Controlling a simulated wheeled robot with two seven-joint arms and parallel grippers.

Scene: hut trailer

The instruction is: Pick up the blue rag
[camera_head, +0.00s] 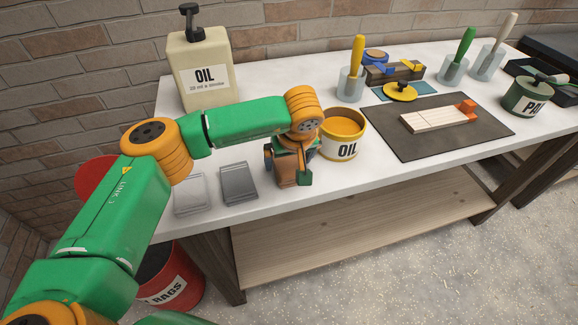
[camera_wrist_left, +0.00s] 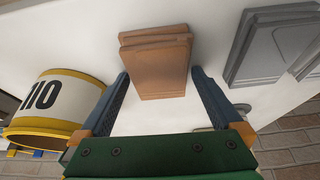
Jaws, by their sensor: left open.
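My left gripper (camera_head: 290,176) is over the front of the white table, left of the yellow oil tin. In the left wrist view it (camera_wrist_left: 160,85) is open, its two fingers on either side of a brown folded pad or stack (camera_wrist_left: 155,60). I cannot tell whether they touch it. The gripper largely hides this stack in the head view. A flat blue-teal sheet (camera_head: 421,88) lies at the back of the table, partly under a yellow disc. I cannot tell whether it is a rag. My right gripper is not in view.
A dark grey pad (camera_head: 238,184) and a light grey pad (camera_head: 190,194) lie left of the gripper. The open oil tin (camera_head: 343,136) is close on its right. An oil bottle (camera_head: 203,70) stands behind. A red rags bin (camera_head: 172,282) stands below the table.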

